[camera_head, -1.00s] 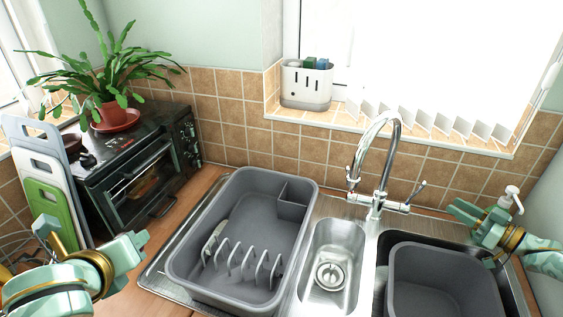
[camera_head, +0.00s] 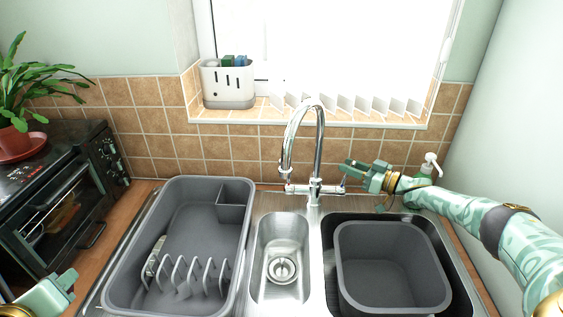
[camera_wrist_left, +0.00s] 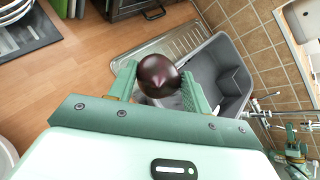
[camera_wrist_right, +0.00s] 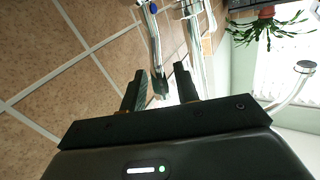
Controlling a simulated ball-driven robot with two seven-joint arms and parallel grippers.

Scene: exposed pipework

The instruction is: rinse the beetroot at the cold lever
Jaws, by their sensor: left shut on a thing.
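The dark purple beetroot (camera_wrist_left: 158,76) shows in the left wrist view, held between the fingers of my left gripper (camera_wrist_left: 160,88). In the head view my left gripper (camera_head: 52,295) is partly cut off at the lower left, and the beetroot is not seen there. The chrome tap (camera_head: 314,150) stands behind the sink, its spout over the small bowl. In the right wrist view the lever (camera_wrist_left: 266,98) side of the tap is nearer: a lever with a blue mark (camera_wrist_right: 153,9) reaches between the parted fingers of my right gripper (camera_wrist_right: 160,88). Contact is unclear. The right gripper (camera_head: 350,172) is beside the tap's right end.
A grey dish rack (camera_head: 120,285) stands left of the small steel bowl (camera_head: 268,240). A grey basin (camera_head: 350,290) sits in the right sink. A soap bottle (camera_head: 428,165) is behind my right wrist. An oven (camera_head: 75,205) stands at the left.

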